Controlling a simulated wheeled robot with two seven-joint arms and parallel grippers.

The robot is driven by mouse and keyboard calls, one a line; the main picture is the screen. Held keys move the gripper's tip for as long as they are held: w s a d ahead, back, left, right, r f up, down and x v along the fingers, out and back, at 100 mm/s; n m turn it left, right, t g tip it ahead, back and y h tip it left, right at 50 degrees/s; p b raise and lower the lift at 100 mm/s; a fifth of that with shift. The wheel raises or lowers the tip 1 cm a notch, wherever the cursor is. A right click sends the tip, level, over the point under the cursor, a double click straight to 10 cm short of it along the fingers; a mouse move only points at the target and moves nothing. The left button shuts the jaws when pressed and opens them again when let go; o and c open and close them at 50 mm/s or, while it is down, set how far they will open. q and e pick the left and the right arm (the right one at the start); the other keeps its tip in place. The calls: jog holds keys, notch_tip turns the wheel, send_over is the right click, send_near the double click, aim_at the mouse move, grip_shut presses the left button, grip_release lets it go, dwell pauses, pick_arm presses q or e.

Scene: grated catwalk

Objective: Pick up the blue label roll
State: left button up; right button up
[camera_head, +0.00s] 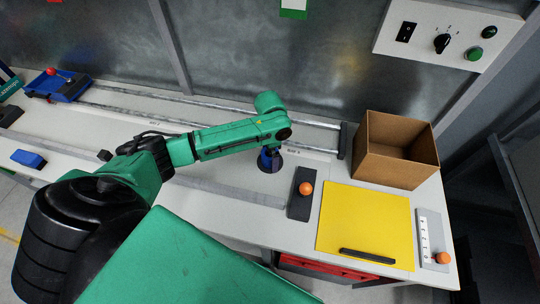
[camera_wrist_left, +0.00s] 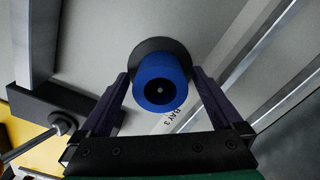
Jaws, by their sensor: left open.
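The blue label roll (camera_wrist_left: 162,82) is a short blue cylinder with a dark hollow centre, seen nearly end-on in the left wrist view, with a dark round shape behind its far end. In the head view the roll (camera_head: 268,161) shows partly below my green left arm's end, on the white bench near the "BAY 3" marking. My left gripper (camera_wrist_left: 161,76) is open, with one dark finger on each side of the roll. Gaps show beside it; whether either finger touches cannot be told. My right gripper is not in view.
Right of the roll lie a dark block with an orange ball (camera_head: 306,188), a yellow mat (camera_head: 364,222) with a black bar, and an open cardboard box (camera_head: 397,165). Metal rails (camera_head: 215,103) run along the bench behind. A blue carriage (camera_head: 60,88) stands far left.

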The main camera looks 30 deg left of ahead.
pick_arm(q)
jog(key=c, duration=1.4)
jog(key=shift+r, duration=0.1)
